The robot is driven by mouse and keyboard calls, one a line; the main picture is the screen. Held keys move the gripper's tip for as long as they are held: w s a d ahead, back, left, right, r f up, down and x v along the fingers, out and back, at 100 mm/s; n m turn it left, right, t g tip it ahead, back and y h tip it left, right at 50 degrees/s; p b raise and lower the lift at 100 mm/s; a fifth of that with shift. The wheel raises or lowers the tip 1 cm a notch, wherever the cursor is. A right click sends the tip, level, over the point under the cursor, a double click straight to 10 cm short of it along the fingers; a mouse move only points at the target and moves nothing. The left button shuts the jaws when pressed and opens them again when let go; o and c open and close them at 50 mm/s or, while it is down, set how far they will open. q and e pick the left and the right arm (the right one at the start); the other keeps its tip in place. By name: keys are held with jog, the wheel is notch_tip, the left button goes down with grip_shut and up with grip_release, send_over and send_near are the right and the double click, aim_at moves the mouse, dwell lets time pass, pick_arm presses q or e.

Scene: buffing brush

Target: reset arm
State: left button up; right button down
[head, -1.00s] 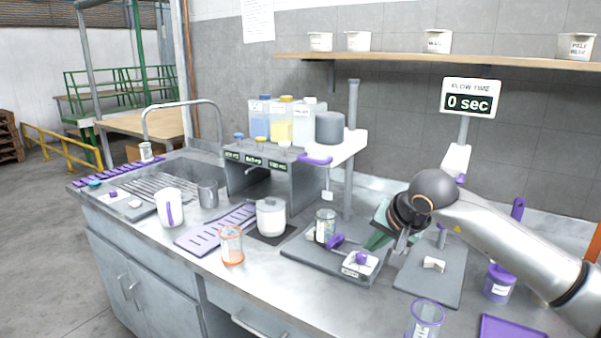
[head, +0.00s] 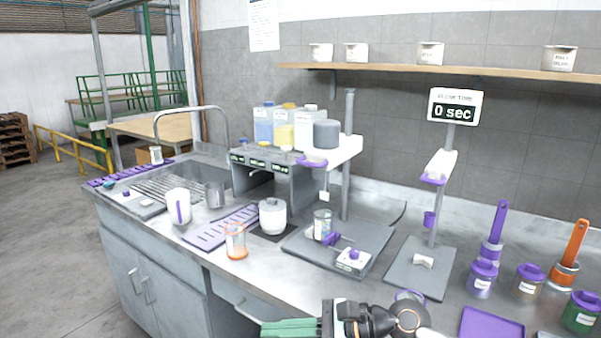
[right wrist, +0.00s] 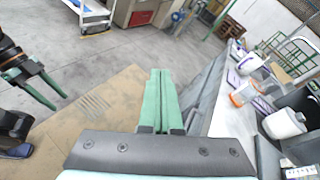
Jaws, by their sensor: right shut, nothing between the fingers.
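My right gripper (head: 290,327) shows low in the middle of the head view, over the front edge of the bench, with its green fingers pointing left. In the right wrist view its fingers (right wrist: 160,100) lie side by side, shut and empty. My left gripper (right wrist: 42,85) shows at the left of the right wrist view, its two green fingers apart with nothing between them. It is out of the head view. A purple-handled brush (head: 498,225) and an orange-handled brush (head: 574,247) stand upright at the right of the bench.
The steel bench (head: 285,278) carries an orange-based beaker (head: 236,243), a white canister (head: 272,217), a stand base (head: 420,270) and a purple tray (head: 491,326). Lidded jars (head: 482,280) stand at the right. Open floor lies left of the bench.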

jog(key=s+d+f+n+t+h+p, duration=0.1)
jog(key=d+f+n+t+h, duration=0.45)
jog(key=n, duration=1.25)
jog(key=s+d+f+n+t+p, duration=0.1)
jog(key=d+f+n+t, duration=0.4)
jog(key=n, duration=1.2)
jog(key=s+d+f+m+g+h+p, duration=0.1)
jog(key=s+d+f+m+g+h, duration=0.1)
jog(key=s+d+f+m, duration=0.3)
jog(key=s+d+f+m+g+h, duration=0.2)
jog(key=s+d+f+m+h, duration=0.3)
jog(key=s+f+m, duration=0.6)
jog(key=shift+s+f+m+p, duration=0.4)
jog(key=shift+s+m, duration=0.4)
jog(key=shift+s, duration=0.35)
jog(key=c, duration=1.5)
grip_release()
jog(key=shift+d, duration=0.1)
